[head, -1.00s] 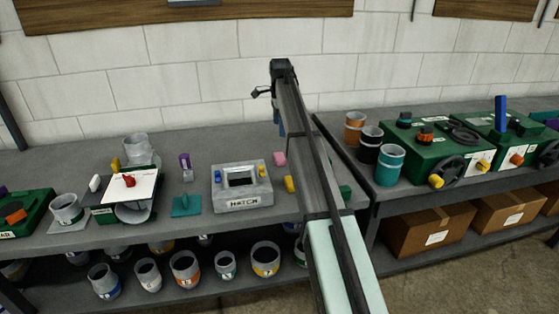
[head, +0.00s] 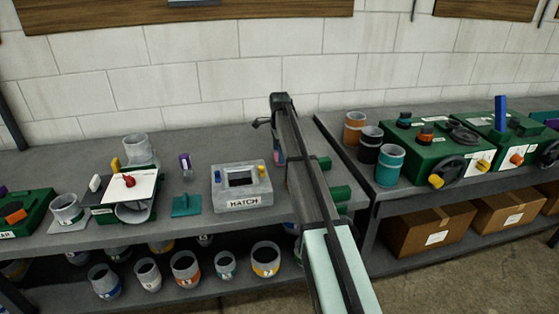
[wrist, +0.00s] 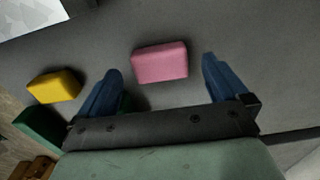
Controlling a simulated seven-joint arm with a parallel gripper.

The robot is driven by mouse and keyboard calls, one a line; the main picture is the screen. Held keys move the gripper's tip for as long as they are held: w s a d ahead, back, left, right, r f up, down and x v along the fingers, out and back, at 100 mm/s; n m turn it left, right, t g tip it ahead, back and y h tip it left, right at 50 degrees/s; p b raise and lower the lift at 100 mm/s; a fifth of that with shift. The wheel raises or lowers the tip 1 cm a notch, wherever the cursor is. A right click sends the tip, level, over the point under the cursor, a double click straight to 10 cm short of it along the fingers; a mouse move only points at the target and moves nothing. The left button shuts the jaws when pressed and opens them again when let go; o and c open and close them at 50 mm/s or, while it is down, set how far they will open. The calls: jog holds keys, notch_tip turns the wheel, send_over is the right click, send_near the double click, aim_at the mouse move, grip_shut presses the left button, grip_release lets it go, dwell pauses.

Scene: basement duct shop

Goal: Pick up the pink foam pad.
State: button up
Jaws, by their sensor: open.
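The pink foam pad (wrist: 160,62) lies on the grey bench top in the wrist view. It sits between the lines of my two blue fingers, around the level of their tips. My gripper (wrist: 163,69) is open, with space on both sides of the pad and nothing held. Whether the fingertips are down at the pad's height I cannot tell. In the head view my arm covers most of the pad, and only a pink sliver (head: 276,157) shows at the arm's left edge.
A yellow block (wrist: 54,86) lies left of my left finger, with a green piece (wrist: 40,130) near it. The grey hatch block (head: 241,200) stands left of my arm. A teal piece (head: 186,206) lies farther left.

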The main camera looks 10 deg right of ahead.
jog(key=shift+f, duration=0.65)
jog(key=c, duration=1.1)
jog(key=shift+r, duration=0.1)
